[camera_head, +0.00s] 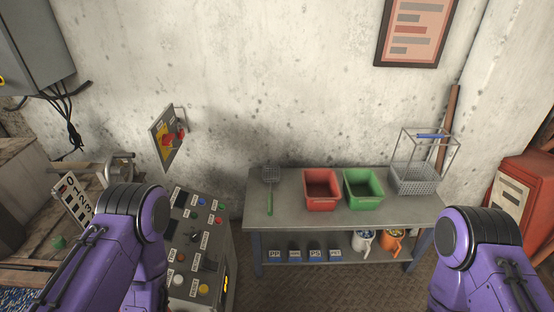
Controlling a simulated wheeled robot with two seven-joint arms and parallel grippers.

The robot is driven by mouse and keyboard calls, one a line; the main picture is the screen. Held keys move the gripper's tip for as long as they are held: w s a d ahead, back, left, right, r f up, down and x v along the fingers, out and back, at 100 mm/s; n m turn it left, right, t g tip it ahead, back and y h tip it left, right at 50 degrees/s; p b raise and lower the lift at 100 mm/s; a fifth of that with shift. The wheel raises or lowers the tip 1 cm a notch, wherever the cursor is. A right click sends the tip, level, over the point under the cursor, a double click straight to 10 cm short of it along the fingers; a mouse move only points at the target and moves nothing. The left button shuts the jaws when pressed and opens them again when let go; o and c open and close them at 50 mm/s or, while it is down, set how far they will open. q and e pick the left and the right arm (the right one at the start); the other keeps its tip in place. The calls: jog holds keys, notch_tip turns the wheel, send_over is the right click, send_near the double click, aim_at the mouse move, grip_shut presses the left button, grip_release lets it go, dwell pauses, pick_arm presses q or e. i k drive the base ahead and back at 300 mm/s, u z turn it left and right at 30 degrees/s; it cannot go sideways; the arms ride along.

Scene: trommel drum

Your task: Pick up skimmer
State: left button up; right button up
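The skimmer (270,186) lies on the left part of the grey metal table (290,218). Its dark mesh head points toward the wall and its green handle points toward the table's front edge. Nothing touches it. My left arm shows at the lower left and my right arm at the lower right, both well apart from the skimmer. Neither gripper is in the picture.
A red bin (321,204), a green bin (362,203) and a wire basket (413,180) stand right of the skimmer. A control console (205,240) stands left of the table. Several blue labelled blocks and two buckets sit on the lower shelf.

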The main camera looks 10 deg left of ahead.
aim_at(271, 173)
jog(key=z, duration=1.4)
jog(key=i, duration=0.6)
jog(key=u, duration=1.15)
